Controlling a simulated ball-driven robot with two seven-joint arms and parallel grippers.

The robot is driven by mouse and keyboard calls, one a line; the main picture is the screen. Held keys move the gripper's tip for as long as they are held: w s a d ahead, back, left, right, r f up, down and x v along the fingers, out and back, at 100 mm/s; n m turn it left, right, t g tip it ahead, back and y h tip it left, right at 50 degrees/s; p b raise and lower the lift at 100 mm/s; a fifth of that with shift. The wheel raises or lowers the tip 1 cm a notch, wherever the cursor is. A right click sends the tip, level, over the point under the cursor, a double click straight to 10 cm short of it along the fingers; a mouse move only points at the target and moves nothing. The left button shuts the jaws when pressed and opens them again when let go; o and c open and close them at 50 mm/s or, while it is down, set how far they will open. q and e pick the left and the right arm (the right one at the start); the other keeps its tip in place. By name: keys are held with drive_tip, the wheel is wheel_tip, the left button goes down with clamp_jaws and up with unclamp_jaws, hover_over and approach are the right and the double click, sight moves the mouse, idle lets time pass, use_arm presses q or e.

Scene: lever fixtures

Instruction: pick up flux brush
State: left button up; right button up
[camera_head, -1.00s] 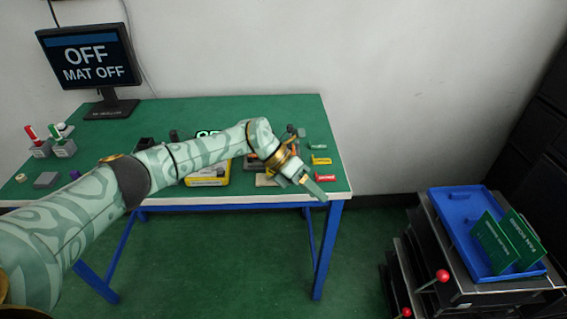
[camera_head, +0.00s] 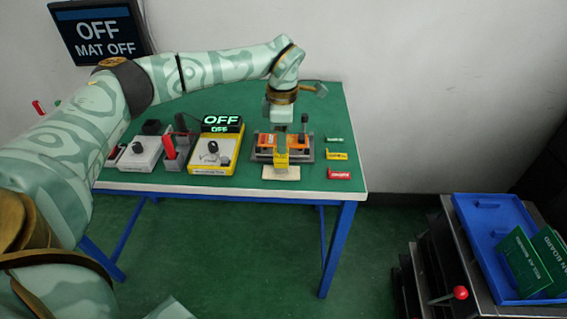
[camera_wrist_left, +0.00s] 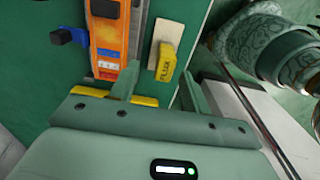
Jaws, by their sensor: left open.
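The flux brush (camera_wrist_left: 165,63) is a small yellow piece lettered FLUX in the left wrist view, lying over a pale beige pad (camera_wrist_left: 173,32). In the head view the yellow brush (camera_head: 282,162) shows just below my left gripper (camera_head: 283,148), near the table's front edge, with the beige pad (camera_head: 281,173) in front of it. My left gripper (camera_wrist_left: 158,88) is open and points down, its two fingers apart with the brush in line with the gap between them. The jaws are not closed on it. My right gripper is not in view.
An orange device (camera_head: 264,144) on a dark base stands close beside the brush. Left of it are a yellow OFF box (camera_head: 214,158) and a white lever box (camera_head: 140,155). Green (camera_head: 334,140), yellow (camera_head: 337,155) and red (camera_head: 339,174) pieces lie to the right. A blue tray (camera_head: 487,215) is at far right.

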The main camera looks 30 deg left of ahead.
sight(281, 156)
use_arm(q)
drive_tip(key=f, duration=0.2)
drive_tip(key=f+b, duration=0.1)
drive_tip(key=f, duration=0.1)
drive_tip(key=f+b, duration=0.1)
drive_tip(key=f, duration=0.1)
drive_tip(key=shift+s+f, duration=0.2)
drive_tip(key=shift+s, duration=0.2)
drive_tip(key=shift+d+r, duration=0.1)
drive_tip(key=shift+c, duration=0.4)
clamp_jaws()
